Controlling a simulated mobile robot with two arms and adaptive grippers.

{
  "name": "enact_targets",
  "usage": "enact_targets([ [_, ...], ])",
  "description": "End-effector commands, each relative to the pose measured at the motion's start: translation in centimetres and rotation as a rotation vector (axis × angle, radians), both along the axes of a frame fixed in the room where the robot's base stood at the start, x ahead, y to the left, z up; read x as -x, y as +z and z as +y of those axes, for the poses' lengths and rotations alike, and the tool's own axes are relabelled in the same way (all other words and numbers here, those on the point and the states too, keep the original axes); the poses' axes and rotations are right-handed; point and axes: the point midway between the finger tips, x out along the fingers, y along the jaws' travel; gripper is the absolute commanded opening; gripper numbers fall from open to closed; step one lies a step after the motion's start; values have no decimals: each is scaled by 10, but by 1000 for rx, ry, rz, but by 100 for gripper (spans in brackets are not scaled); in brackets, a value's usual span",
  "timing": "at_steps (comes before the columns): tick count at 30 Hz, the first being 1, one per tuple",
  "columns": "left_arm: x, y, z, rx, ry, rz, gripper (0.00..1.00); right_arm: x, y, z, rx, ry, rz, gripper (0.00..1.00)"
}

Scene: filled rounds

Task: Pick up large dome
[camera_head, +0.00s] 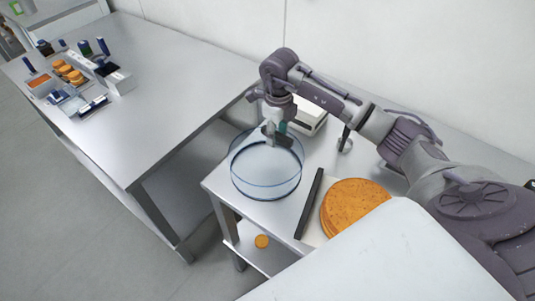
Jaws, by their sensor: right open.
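The large dome (266,180) is a clear, bluish round cover. It stands on the small grey table (300,208) in the middle of the view. My right gripper (271,133) comes down from above at the dome's back top edge, with its fingers open. The fingers overlap the dome in the picture, and I cannot tell whether they touch it. My left gripper is not in view.
Orange-brown rounds (355,204) lie on a board at the right, beside a dark bar (309,203). A white device (308,119) stands behind the dome. The long left table (170,85) is mostly clear.

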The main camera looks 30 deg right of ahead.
Motion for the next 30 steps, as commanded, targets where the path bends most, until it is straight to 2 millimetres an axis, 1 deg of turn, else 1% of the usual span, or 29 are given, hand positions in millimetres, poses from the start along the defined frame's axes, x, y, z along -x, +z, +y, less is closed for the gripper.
enact_targets([
  [12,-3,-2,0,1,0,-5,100,0,-2,0,0,0,1,50],
  [14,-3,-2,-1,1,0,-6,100,0,-2,0,0,0,1,40],
  [21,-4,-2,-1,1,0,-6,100,1,-3,0,1,0,2,0],
  [30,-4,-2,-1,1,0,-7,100,1,-4,0,1,0,4,0],
])
